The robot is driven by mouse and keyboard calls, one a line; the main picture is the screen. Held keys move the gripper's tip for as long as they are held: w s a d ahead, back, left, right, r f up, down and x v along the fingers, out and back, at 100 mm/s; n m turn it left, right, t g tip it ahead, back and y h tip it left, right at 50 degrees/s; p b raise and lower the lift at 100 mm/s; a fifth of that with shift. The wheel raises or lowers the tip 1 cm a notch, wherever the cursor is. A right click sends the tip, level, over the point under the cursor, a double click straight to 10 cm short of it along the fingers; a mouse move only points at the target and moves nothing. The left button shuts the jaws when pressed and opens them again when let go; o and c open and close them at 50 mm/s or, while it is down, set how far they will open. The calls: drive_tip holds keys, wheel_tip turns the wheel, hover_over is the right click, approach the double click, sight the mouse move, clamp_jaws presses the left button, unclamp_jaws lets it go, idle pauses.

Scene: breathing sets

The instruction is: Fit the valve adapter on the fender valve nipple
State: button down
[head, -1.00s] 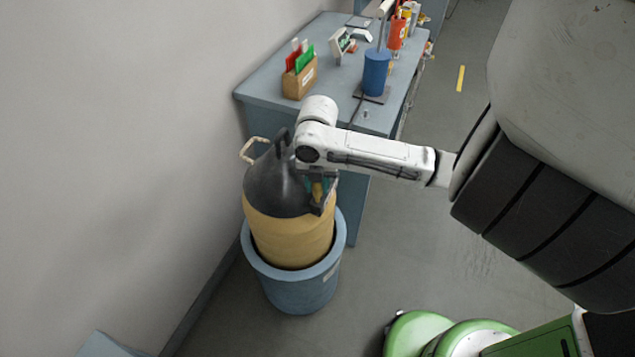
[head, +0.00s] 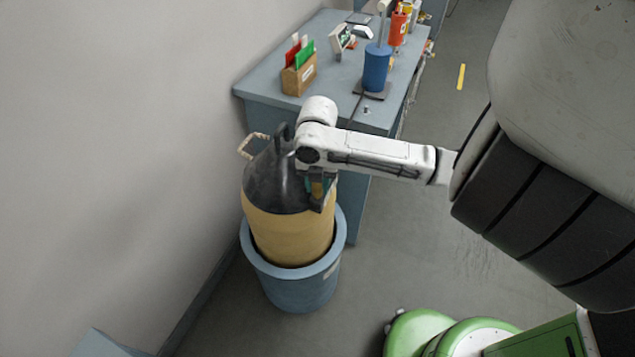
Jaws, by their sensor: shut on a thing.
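The fender (head: 288,238) is a tan, upright body with a black domed top, standing in a blue tub. My gripper (head: 317,200) is at the right side of the black top, below the white arm link. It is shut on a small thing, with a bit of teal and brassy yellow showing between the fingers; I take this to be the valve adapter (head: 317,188). The valve nipple is hidden behind my gripper and arm. I cannot tell whether the adapter touches the nipple.
The blue tub (head: 290,290) stands on the floor close to the wall. A rope loop (head: 247,146) sticks out at the fender's top left. Behind is a grey-blue bench (head: 335,88) with a card box (head: 299,76) and blue cylinder (head: 376,68).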

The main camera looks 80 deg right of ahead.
drive_tip(key=shift+f+b, duration=0.55)
drive_tip(key=shift+f, duration=0.2)
drive_tip(key=c, duration=0.7)
unclamp_jaws()
wheel_tip(320, 180, up, 11)
drive_tip(key=shift+f+b, duration=0.1)
drive_tip(key=shift+b, duration=0.2)
